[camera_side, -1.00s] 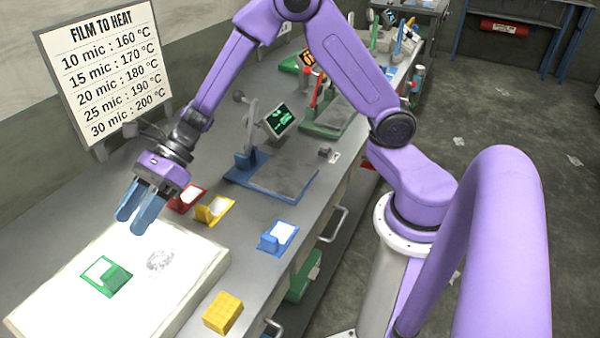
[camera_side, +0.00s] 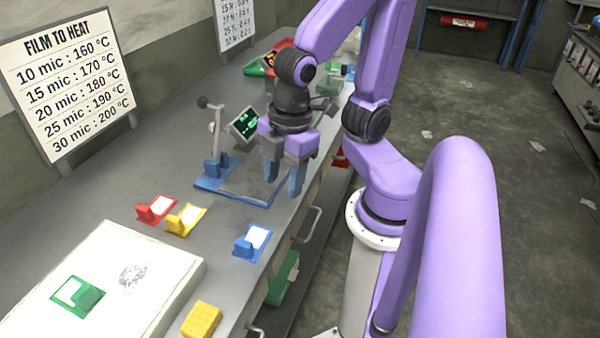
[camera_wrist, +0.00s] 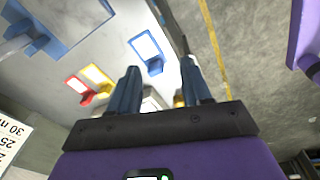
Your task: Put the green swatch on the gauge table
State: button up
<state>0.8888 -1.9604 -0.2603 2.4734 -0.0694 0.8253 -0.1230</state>
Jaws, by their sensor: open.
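The green swatch (camera_side: 77,296), a green holder with a white patch, lies on the white slab (camera_side: 165,262) at the lower left of the side view. A blue-framed gauge with a grey plate (camera_side: 252,187), an upright lever and a tilted green-lit screen (camera_side: 245,125) stands mid-bench; I take this to be the gauge table. No swatch shows on its plate. My gripper (camera_side: 283,178) is open and empty, fingers down, near the plate's right end, far from the green swatch. I cannot tell its exact height. The wrist view shows both fingers (camera_wrist: 158,72) apart.
Red (camera_side: 155,209), yellow (camera_side: 185,219) and blue (camera_side: 252,242) swatches lie on the bench between the slab and the gauge. A yellow block (camera_side: 201,320) sits at the near bench edge. A film-to-heat sign (camera_side: 68,85) stands at the back left.

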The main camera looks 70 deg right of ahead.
jog(key=o, duration=0.4)
jog(key=s+d, duration=0.1)
jog(key=s+m+g, duration=0.1)
jog(key=shift+s+d+m, duration=0.3)
jog(key=shift+s+d, duration=0.05)
jog(key=shift+s, duration=0.05)
jog(key=shift+w, duration=0.1)
jog(key=n+t, duration=1.3)
jog(key=n, duration=1)
send_near(79, 292)
jog(key=shift+h, duration=0.4)
jog(key=x, duration=0.6)
jog(key=shift+w+f, duration=0.1)
jog(key=shift+f, duration=0.4)
jog(key=shift+x, duration=2.95)
